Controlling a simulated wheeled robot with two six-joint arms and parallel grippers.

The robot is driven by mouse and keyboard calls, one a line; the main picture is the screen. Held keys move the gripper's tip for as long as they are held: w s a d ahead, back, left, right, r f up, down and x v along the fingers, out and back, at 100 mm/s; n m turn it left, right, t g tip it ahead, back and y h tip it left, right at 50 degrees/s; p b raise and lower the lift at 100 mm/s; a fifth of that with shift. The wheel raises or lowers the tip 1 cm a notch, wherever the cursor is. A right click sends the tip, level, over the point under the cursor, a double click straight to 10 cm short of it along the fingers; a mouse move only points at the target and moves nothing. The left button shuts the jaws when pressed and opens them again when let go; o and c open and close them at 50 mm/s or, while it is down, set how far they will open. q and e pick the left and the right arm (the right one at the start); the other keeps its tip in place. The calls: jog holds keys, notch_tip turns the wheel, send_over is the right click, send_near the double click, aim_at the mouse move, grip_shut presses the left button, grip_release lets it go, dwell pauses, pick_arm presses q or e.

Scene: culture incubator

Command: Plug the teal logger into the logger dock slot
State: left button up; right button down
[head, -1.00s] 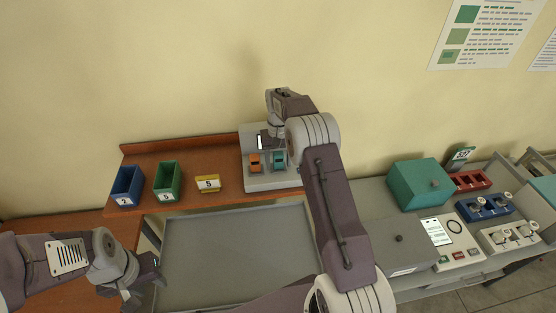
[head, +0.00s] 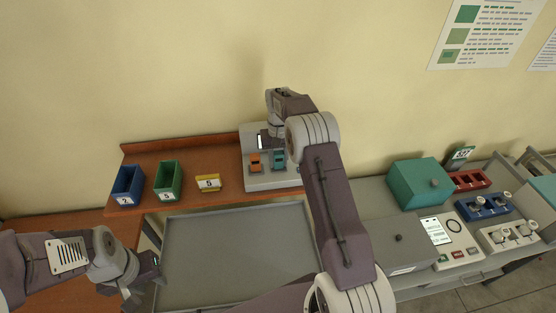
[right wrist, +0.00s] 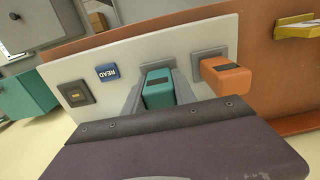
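The teal logger (head: 279,159) stands at the right slot of the grey logger dock (head: 257,181), beside the orange logger (head: 255,162). In the right wrist view, the teal logger (right wrist: 158,89) meets a grey socket on the pale dock face (right wrist: 118,62). My right gripper (right wrist: 158,97) has one grey finger on each side of it. Whether the fingers press on it or stand slightly apart is unclear, and how deep it sits is hidden. In the head view my right arm partly covers the dock. My left gripper (head: 145,283) is open and empty at the lower left.
Blue (head: 127,186), green (head: 168,180) and yellow (head: 208,183) bins stand left of the dock on the wooden shelf. A grey tray (head: 235,255) lies in front, empty. A teal box (head: 418,184) and red (head: 470,181) and blue (head: 484,208) racks stand at right.

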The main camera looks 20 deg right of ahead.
aim_at(279, 153)
jog(key=shift+r+p, duration=0.6)
jog(key=shift+r, duration=2.4)
jog(key=shift+f, duration=0.1)
